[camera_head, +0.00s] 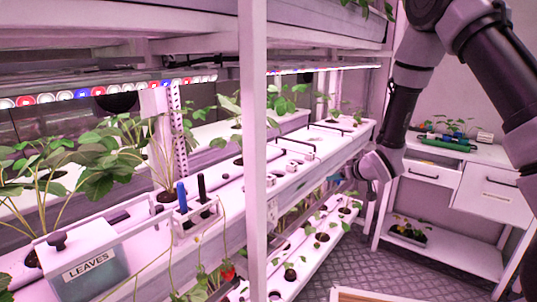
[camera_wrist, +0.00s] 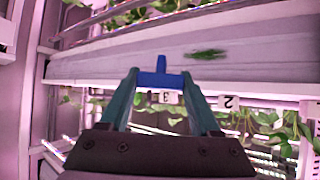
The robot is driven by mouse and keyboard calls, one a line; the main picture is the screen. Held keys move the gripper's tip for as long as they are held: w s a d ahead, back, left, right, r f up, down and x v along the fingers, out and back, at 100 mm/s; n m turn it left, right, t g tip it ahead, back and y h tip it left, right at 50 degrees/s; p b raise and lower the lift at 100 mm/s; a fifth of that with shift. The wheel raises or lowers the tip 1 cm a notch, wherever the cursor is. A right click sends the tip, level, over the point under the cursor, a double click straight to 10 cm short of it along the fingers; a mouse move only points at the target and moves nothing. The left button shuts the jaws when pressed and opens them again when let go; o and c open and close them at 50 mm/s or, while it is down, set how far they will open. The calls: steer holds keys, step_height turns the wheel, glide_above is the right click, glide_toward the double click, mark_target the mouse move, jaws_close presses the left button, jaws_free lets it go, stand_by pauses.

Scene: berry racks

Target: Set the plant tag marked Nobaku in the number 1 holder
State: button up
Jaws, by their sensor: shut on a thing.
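In the wrist view my gripper (camera_wrist: 160,82) has its teal fingers closed on a small blue piece (camera_wrist: 160,74) with an upright stem. It is likely a plant tag, but no writing shows on it. Beyond it are white number plates, a 3 (camera_wrist: 166,97) and a 2 (camera_wrist: 228,102), under the edge of a grey rack rail. No number 1 plate and no name Nobaku can be read. In the head view my gripper (camera_head: 340,176) is low beside the right end of the rack, its fingertips small and partly hidden.
A white rack (camera_head: 300,172) with planted channels fills the left and middle, with a post (camera_head: 253,150) in front. A LEAVES box (camera_head: 85,268) stands at front left. A side table (camera_head: 470,155) at right bears several coloured items. The dark floor (camera_head: 420,270) is open.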

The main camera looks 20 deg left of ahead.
steer(key=shift+s+a+r+n+g+y, duration=0.95)
steer(key=shift+s+a, duration=1.05)
steer(key=shift+a, duration=1.65)
steer(key=shift+s+a+r+n+g+y, duration=0.55)
steer(key=shift+s+a+r+n, duration=1.15)
steer(key=shift+a, duration=1.9)
steer(key=shift+s+a+r+n+g+y, duration=0.8)
steer(key=shift+s+a, duration=1.55)
steer(key=shift+a, duration=1.3)
steer(key=shift+d, duration=0.15)
steer(key=shift+f, duration=0.2)
steer(key=shift+f, duration=0.3)
steer(key=shift+f, duration=0.75)
steer(key=o, duration=1.5)
